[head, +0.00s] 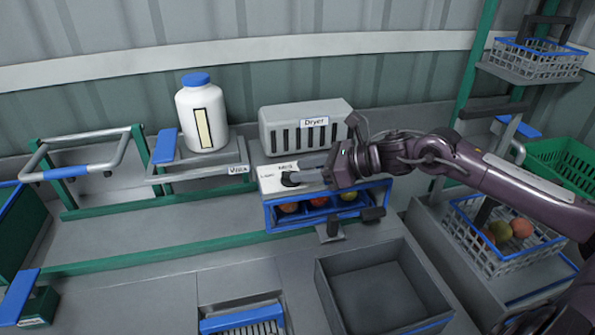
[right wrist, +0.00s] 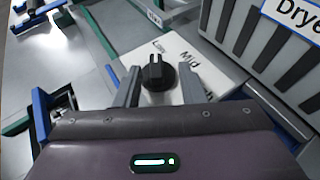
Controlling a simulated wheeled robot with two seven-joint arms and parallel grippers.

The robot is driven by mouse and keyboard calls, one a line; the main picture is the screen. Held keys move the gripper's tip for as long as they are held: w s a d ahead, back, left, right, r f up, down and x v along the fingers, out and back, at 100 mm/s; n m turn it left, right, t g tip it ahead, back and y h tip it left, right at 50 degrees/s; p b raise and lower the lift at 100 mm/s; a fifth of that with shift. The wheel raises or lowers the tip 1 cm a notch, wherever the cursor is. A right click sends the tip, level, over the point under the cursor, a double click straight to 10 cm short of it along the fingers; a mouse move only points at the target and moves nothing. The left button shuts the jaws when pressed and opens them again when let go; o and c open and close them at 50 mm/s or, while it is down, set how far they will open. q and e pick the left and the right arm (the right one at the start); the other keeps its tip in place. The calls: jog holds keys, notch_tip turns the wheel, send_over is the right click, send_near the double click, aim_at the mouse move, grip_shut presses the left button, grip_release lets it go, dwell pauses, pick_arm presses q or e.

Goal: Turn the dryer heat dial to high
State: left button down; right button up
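The dryer (head: 305,127) is a grey slotted box with a "Dryer" label at the back of the bench; part of it shows in the right wrist view (right wrist: 262,45). Its black heat dial (head: 290,179) sits on a white plate (right wrist: 215,68) in front. In the right wrist view the dial (right wrist: 157,75) has its raised ridge roughly toward "Low"; "Mid" is to the right, and the high mark is not readable. My right gripper (right wrist: 160,85) is open, one finger on each side of the dial, with visible gaps. My left gripper is not in view.
A blue-framed rack (head: 272,217) with fruit is below the dial plate. A white bottle (head: 186,125) with a blue cap stands to the left. An empty grey bin (head: 330,290) is in front, and a white basket (head: 470,245) with fruit is at the right.

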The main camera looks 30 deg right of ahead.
jog(key=shift+x, duration=1)
jog(key=shift+a+r, duration=0.1)
jog(key=shift+a, duration=0.1)
grip_shut()
